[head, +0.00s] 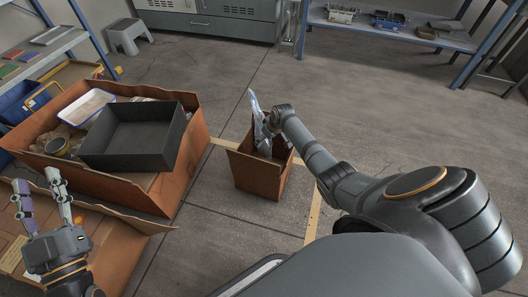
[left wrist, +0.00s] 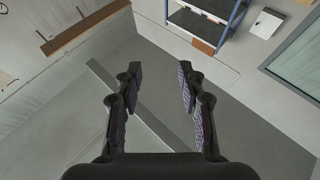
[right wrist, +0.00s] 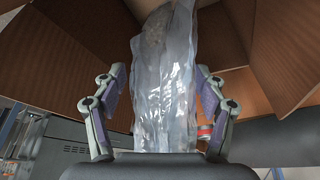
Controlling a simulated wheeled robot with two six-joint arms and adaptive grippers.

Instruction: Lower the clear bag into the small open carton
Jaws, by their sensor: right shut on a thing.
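The small open carton (head: 256,176) stands on the floor at the middle of the head view, its top open. The clear bag (head: 256,106) is at its mouth. Part of the bag sticks up above the rim; its lower end is hidden. My right gripper (head: 267,134) is at the carton's opening, shut on the bag. In the right wrist view the clear bag (right wrist: 166,80) hangs between the two fingers, with something greyish inside, and brown carton panels (right wrist: 275,45) surround it. My left gripper (head: 44,200) is open and empty at the left; its fingers (left wrist: 160,90) stand apart.
A large brown carton (head: 160,190) holding a dark open tray (head: 135,155) and other items stands left of the small carton. A grey stool (head: 128,34), a cabinet (head: 235,22) and a blue-framed shelf (head: 400,32) are at the back. The floor to the right is clear.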

